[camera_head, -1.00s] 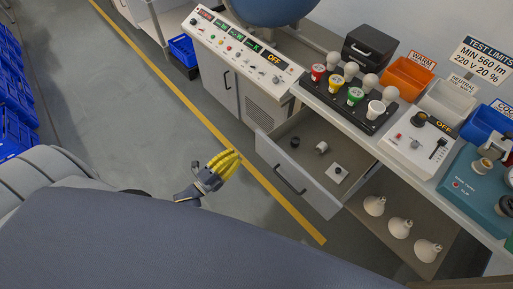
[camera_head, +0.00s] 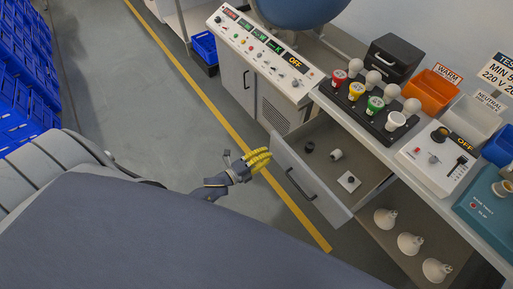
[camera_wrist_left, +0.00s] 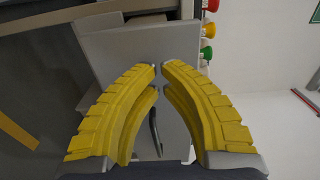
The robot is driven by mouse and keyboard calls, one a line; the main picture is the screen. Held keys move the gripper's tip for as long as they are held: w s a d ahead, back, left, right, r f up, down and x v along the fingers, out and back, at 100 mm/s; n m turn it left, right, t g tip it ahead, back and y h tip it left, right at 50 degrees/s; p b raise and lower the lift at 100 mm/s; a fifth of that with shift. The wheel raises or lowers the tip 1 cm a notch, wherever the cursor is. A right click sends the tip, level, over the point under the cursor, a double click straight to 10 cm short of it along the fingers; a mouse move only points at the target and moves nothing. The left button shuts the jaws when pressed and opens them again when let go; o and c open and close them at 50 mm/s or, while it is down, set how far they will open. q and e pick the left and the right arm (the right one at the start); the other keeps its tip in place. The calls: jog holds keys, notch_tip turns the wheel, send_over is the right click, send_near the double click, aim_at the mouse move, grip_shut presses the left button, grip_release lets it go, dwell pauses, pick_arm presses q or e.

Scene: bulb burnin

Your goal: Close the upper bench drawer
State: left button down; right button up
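The upper bench drawer (camera_head: 322,192) is pulled out from the bench, with a grey front and a dark bar handle (camera_head: 299,185). Inside lie a small black cylinder, a pale cylinder and a square plate with a dark centre. My left gripper (camera_head: 268,157), with yellow ribbed fingers, is just outside the drawer front, near its far left end. In the left wrist view its fingertips (camera_wrist_left: 159,67) nearly meet, with nothing between them. The grey drawer front (camera_wrist_left: 118,50) is behind them and the handle (camera_wrist_left: 155,132) shows between the fingers. Contact cannot be told. My right gripper is out of view.
An open shelf under the drawer holds several white bulbs (camera_head: 409,243). The bench top carries a black rack of bulbs (camera_head: 372,112), a white tester (camera_head: 438,157) and bins. Blue crates (camera_head: 25,75) stand at far left. The floor left of the drawer is clear.

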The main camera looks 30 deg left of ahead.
aim_at(277, 148)
pick_arm(q)
jog(key=shift+x, duration=1.9)
